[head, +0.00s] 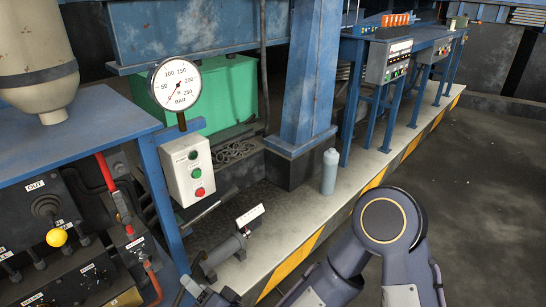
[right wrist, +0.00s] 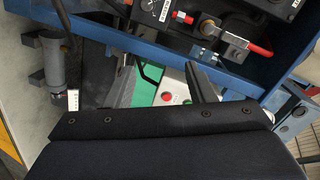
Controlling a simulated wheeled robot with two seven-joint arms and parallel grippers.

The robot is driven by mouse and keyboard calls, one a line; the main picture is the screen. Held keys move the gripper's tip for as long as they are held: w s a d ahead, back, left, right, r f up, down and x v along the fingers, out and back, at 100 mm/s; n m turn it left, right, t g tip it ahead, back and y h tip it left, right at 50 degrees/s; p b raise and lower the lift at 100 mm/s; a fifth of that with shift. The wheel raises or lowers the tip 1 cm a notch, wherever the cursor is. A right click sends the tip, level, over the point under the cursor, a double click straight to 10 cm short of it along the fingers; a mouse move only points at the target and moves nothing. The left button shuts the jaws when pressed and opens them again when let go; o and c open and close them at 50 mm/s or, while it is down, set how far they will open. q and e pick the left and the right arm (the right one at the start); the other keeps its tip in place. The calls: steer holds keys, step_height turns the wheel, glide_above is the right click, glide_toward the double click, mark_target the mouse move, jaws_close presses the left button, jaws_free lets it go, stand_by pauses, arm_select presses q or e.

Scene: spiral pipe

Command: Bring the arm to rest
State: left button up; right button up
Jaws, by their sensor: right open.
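My right arm (head: 383,222) comes in from the bottom right of the head view, bent at a joint with a gold ring. My right gripper (head: 203,293) is at the bottom edge, low beside the blue bench, and mostly cut off. In the right wrist view my right gripper (right wrist: 165,82) shows two dark fingers set wide apart, with nothing held between them. Behind them are the control box buttons and a green surface. My left gripper is not in view.
A blue bench (head: 95,128) with a valve panel (head: 65,265) stands left. A pressure gauge (head: 174,85) and button box (head: 187,168) are fixed near its corner. A grey pipe fixture (head: 224,252) and a grey bottle (head: 329,172) stand on the platform. Dark floor lies open at right.

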steer(key=w+d+r+n+g+h+p, duration=0.25)
steer(key=d+r+h+p, duration=0.35)
steer(key=d+r+p, duration=1.3)
steer(key=s+d+r+g+h+p, duration=0.2)
steer(key=s+d+r+p, duration=0.5)
steer(key=s+d+r, duration=0.9)
steer(key=shift+s+d+g, duration=0.45)
steer(key=shift+s+d, duration=0.25)
steer(key=shift+d, duration=0.2)
